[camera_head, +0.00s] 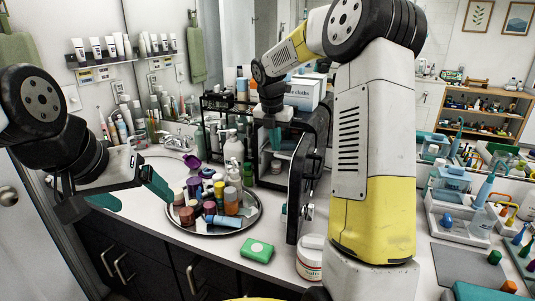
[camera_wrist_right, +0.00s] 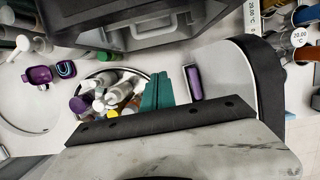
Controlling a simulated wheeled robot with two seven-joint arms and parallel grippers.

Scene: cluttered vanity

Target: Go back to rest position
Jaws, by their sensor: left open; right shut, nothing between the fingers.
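My left gripper (camera_head: 132,194) is at the left of the head view, over the front edge of the counter. Its teal fingers are spread apart with nothing between them. My right gripper (camera_head: 274,138) points down in front of the black open cabinet, beyond the round tray. Its teal fingers are together and hold nothing. The closed fingers also show in the right wrist view (camera_wrist_right: 157,92). My right arm rises on the right of the head view and arches over to the left, hiding part of the counter and the room behind it.
A round tray (camera_head: 259,213) crowded with bottles and jars lies between the grippers. A dark door (camera_head: 302,188) stands open at the cabinet. Organisers (camera_head: 451,177) fill the right side.

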